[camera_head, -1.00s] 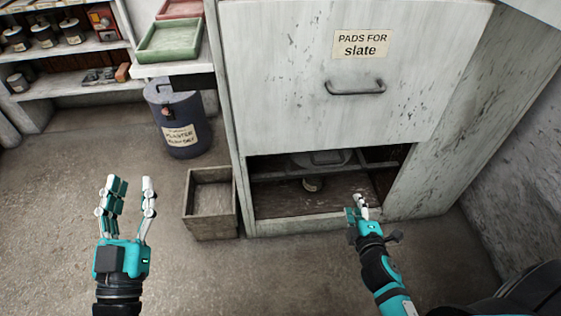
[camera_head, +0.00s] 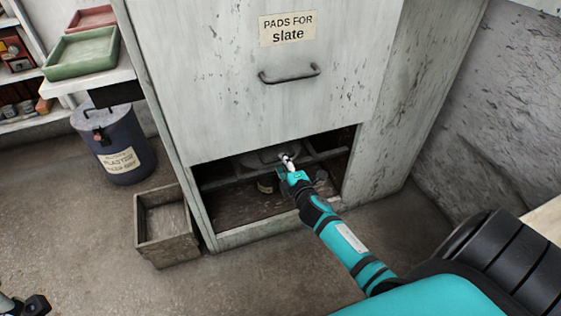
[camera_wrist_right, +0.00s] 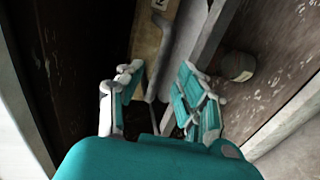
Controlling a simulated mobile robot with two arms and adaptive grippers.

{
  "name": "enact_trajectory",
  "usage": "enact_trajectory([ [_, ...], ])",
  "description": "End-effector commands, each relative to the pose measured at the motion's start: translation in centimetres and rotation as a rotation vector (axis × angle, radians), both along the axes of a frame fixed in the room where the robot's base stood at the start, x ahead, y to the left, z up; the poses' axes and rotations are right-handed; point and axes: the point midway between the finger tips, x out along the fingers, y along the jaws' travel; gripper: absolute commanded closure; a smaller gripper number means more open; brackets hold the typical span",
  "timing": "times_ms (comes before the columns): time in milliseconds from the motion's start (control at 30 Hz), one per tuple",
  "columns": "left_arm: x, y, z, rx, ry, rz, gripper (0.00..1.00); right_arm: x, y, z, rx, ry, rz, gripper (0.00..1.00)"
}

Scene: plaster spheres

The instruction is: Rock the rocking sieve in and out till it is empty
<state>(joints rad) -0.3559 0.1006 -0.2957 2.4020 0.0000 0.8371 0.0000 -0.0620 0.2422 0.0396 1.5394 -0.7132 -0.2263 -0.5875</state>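A grey, rounded metal thing (camera_head: 258,160), possibly the rocking sieve, sits on rails inside the low opening of the cabinet; I cannot tell what it holds. My right gripper (camera_head: 288,160) reaches into this opening, in front of the rails and beside the rounded thing. In the right wrist view its fingers (camera_wrist_right: 162,92) are spread apart with nothing clearly held between them. A pale bar and a grey rod show beyond the fingers.
The cabinet's upper panel (camera_head: 250,110), labelled "PADS FOR slate", hangs above the opening. An open wooden box (camera_head: 166,228) and blue plaster bin (camera_head: 113,145) stand to the left.

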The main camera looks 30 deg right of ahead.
Motion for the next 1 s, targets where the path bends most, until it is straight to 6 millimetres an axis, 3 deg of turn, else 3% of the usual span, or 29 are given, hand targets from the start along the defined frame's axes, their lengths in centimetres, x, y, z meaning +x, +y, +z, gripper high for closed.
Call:
enact_trajectory([
  [67,-1.3,0.3,-0.1,-0.022,-0.067,-0.004,0.64,1.0,-0.3,-0.3,-0.002,-0.002,-0.001,0.64],
  [300,-1.2,0.3,-0.9,-0.021,-0.066,-0.003,0.64,3.3,-0.8,-0.8,-0.001,-0.001,-0.001,0.64],
  [633,-1.2,0.3,-0.9,-0.021,-0.064,-0.003,0.64,3.6,-0.9,-0.7,0.0,0.0,-0.001,0.64],
  [900,-1.2,0.3,-0.9,-0.02,-0.063,-0.003,0.64,3.6,-0.9,-0.7,0.0,0.0,-0.001,0.99],
  [1000,-1.2,0.3,-0.9,-0.021,-0.063,-0.004,0.64,3.6,-0.9,-0.7,0.0,0.0,-0.001,1.0],
])
